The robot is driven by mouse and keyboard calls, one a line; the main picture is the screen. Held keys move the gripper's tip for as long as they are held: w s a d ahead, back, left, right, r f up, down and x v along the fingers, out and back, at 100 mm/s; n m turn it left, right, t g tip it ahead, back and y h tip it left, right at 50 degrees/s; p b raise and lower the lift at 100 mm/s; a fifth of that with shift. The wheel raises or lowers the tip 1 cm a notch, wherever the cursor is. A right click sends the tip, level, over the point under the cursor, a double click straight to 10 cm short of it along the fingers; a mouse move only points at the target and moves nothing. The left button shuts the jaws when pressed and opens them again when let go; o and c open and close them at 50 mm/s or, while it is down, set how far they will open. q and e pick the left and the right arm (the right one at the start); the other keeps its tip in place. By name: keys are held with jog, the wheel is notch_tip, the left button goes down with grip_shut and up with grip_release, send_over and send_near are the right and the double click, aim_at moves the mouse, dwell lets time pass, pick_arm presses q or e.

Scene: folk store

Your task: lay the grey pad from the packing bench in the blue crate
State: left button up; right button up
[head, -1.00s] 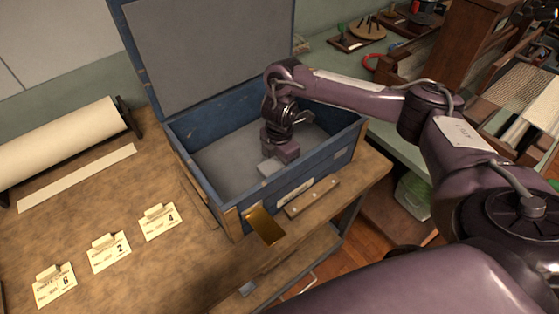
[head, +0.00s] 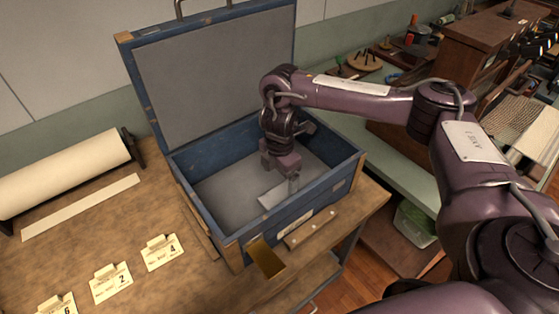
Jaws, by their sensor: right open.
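The blue crate (head: 330,180) stands on the bench with its grey-lined lid (head: 215,75) raised at the back. A flat, lighter grey piece, which looks like the grey pad (head: 271,198), lies on the crate's grey floor near the front wall. My right gripper (head: 287,180) points down inside the crate, just above and behind the pad. Some of the pad is hidden by the gripper. My left gripper is not in view.
The packing bench (head: 100,220) holds a paper roll (head: 60,175) at the left and several numbered cards (head: 162,252) at the front. A brass plate (head: 266,258) hangs at the crate's front. A cluttered counter with racks stands at the right.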

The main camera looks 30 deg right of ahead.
jog(key=shift+r+p, duration=0.35)
jog(key=shift+r, duration=1.8)
